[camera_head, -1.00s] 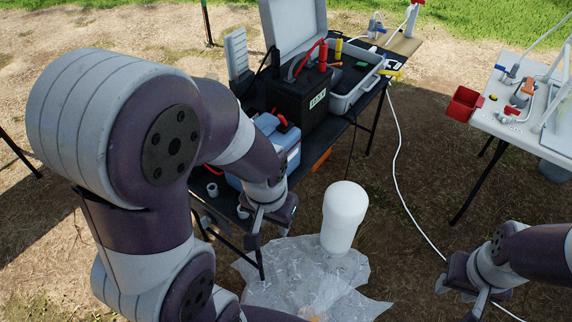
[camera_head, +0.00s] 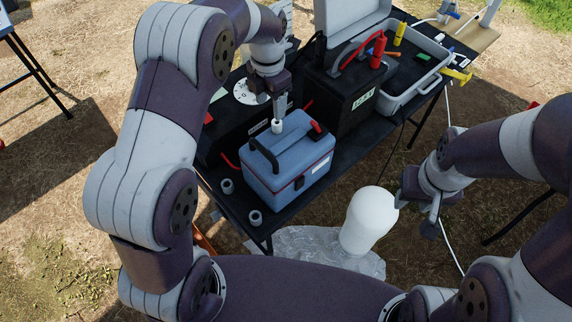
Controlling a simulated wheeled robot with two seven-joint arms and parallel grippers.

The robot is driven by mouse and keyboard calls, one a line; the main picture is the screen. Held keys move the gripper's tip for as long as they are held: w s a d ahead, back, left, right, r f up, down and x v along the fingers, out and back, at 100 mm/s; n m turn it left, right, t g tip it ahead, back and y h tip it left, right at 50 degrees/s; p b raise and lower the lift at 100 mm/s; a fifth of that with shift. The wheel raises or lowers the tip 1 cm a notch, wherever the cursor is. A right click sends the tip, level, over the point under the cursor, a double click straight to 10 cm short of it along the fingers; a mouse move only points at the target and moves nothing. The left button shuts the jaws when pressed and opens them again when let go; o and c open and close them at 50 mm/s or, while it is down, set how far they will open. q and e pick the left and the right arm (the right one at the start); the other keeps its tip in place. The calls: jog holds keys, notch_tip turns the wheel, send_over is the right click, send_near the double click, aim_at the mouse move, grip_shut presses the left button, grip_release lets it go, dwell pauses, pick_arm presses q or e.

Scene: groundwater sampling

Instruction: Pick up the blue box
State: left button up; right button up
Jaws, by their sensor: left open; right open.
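The blue box (camera_head: 288,182) is a blue-grey case with a dark carry handle (camera_head: 264,156) and a red-and-black item on its lid. It sits upright near the front edge of the black table (camera_head: 335,162). My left gripper (camera_head: 277,118) is open and points down at the box's far side, beyond the handle. A small white piece shows at its fingertips; I cannot tell if it touches them. My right gripper (camera_head: 432,221) is open, right of the white rounded object (camera_head: 369,219) and apart from the box.
A black battery-like case (camera_head: 345,98) with red clamps stands right of the box, before a grey tray (camera_head: 419,75). Clear plastic sheeting (camera_head: 310,248) lies on the ground.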

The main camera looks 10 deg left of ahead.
aim_at(275, 124)
pick_arm(q)
jog(key=f, duration=0.1)
jog(key=w+f+p, duration=0.1)
jog(key=f, duration=0.1)
jog(key=shift+d, duration=0.1)
jog(key=f, duration=0.3)
jog(key=s+f+p, duration=0.1)
jog(key=f, duration=0.1)
jog(key=shift+s+d, duration=0.1)
jog(key=shift+d, duration=0.25)
jog(key=shift+w+f, duration=0.2)
jog(key=shift+s, duration=0.1)
jog(key=c, duration=1)
grip_shut()
pick_arm(e)
jog(key=shift+w+d+r, duration=0.2)
jog(key=shift+w+r, duration=0.15)
jog(key=shift+r, duration=0.1)
pick_arm(q)
jog(key=shift+r, duration=0.15)
